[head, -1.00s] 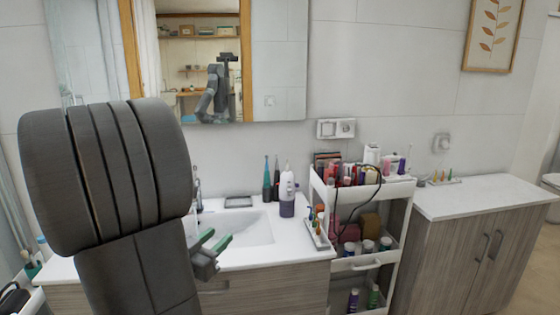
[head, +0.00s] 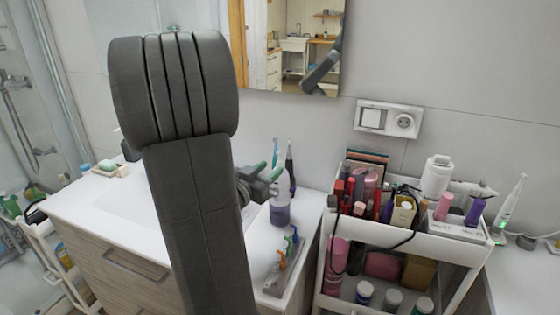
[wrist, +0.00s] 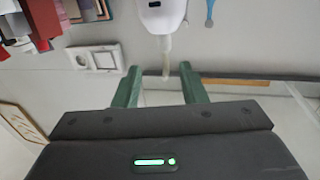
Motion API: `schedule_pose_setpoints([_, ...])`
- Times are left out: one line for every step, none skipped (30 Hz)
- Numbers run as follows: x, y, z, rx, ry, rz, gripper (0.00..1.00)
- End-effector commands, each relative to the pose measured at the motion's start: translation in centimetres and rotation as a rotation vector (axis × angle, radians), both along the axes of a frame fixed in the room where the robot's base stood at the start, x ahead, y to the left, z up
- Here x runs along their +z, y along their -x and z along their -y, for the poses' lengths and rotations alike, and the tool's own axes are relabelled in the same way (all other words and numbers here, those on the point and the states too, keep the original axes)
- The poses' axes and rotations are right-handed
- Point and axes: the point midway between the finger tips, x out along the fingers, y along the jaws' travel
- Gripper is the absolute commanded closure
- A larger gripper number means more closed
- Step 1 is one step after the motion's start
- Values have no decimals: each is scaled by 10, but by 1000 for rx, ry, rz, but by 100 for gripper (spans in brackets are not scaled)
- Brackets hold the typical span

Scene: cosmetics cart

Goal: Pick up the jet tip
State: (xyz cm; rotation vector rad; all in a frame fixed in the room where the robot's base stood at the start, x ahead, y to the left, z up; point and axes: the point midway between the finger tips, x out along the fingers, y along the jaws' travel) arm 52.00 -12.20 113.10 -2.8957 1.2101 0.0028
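My gripper (wrist: 160,72) has its two green fingers apart, and nothing is clamped between them. A thin pale jet tip (wrist: 167,55) sticks out of a white water flosser (wrist: 160,14) and points into the gap between the fingers, nearer the right one. I cannot tell whether it touches a finger. In the head view my gripper (head: 268,174) is beside the upper part of the flosser on the sink counter. Its purple lower part (head: 280,212) shows there, but its top and the jet tip are hidden. Several coloured tips (head: 284,253) stand in a white holder on the counter.
Dark and teal toothbrushes (head: 290,168) stand just behind the flosser. A white cart (head: 440,245) full of cosmetics is close on the right. A wall socket (head: 388,118) is above it.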

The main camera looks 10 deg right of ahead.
Motion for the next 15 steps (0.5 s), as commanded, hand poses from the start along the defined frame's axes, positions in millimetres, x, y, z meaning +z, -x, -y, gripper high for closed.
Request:
schedule_pose_setpoints([1, -4, 4, -1, 0, 0, 62])
schedule_pose_setpoints([0, -6, 6, 0, 0, 0, 62])
schedule_pose_setpoints([0, -8, 8, 0, 0, 0, 62])
schedule_pose_setpoints([0, -9, 9, 0, 0, 0, 62])
schedule_pose_setpoints([0, -9, 9, 0, 1, -1, 62])
schedule_pose_setpoints([0, -11, 10, 0, 1, -1, 62])
schedule_pose_setpoints([0, -12, 11, 0, 1, -1, 62])
schedule_pose_setpoints([1, -15, 13, 0, 1, -1, 62])
schedule_pose_setpoints([1, -19, 15, 0, 1, -1, 62])
schedule_pose_setpoints([1, -22, 18, -1, 1, -2, 62])
schedule_pose_setpoints([1, -25, 20, -1, 1, -2, 62])
schedule_pose_setpoints([0, -30, 23, -1, -1, -2, 62])
schedule_pose_setpoints([0, -34, 25, -1, 0, -3, 62])
schedule_pose_setpoints([0, -37, 28, -1, 1, -2, 62])
schedule_pose_setpoints([0, -41, 32, -2, 1, -1, 62])
